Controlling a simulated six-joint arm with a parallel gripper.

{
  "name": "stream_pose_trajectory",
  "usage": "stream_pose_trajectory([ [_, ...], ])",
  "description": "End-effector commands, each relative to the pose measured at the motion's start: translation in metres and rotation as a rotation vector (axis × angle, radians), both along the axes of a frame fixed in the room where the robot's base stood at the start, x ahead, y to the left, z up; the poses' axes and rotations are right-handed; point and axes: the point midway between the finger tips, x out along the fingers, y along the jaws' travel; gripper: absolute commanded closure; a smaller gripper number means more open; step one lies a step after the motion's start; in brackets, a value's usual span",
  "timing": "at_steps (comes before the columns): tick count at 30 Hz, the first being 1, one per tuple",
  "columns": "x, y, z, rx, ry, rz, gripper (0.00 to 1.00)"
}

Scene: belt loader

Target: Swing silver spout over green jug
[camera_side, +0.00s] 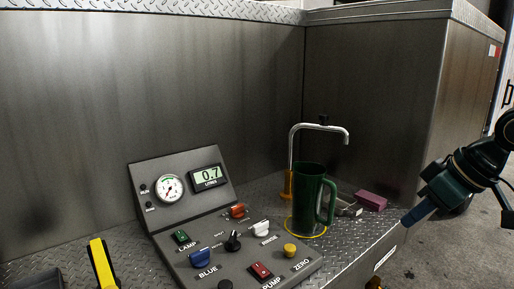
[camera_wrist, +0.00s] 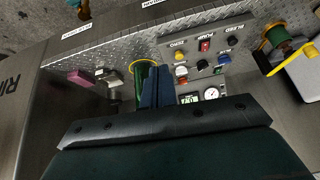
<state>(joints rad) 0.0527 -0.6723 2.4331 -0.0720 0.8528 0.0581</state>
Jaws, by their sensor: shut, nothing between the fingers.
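The silver spout (camera_side: 318,127) rises from an orange-yellow base and bends over to the right. It has a small black knob on top, and its down-turned tip shows to the right of and above the jug's mouth; its depth relative to the mouth is unclear. The green jug (camera_side: 308,195) stands upright on a yellow ring, handle to the right. In the wrist view the jug (camera_wrist: 141,76) is partly hidden behind my fingers. My gripper (camera_side: 407,222) is at the right of the side view, apart from jug and spout. Its blue fingers (camera_wrist: 157,90) are shut and empty.
A control panel (camera_side: 222,264) with gauge, display reading 0.7 and several knobs stands left of the jug. A pink block (camera_side: 371,201) and a grey metal part (camera_side: 345,207) lie right of the jug. Steel walls stand behind. A yellow-and-black object (camera_side: 102,264) is at front left.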

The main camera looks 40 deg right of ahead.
Motion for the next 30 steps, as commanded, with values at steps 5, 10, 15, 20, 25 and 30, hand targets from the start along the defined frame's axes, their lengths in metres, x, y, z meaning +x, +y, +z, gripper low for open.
stream_pose_trajectory([
  [5,0.036,-0.001,0.018,0.053,-0.039,-0.043,1.0],
  [10,0.075,-0.004,0.035,0.12,-0.083,-0.086,1.0],
  [15,0.114,-0.012,0.051,0.191,-0.129,-0.128,1.0],
  [20,0.149,-0.023,0.063,0.263,-0.169,-0.167,1.0],
  [25,0.185,-0.039,0.074,0.347,-0.21,-0.208,1.0],
  [30,0.219,-0.06,0.082,0.435,-0.25,-0.248,1.0],
])
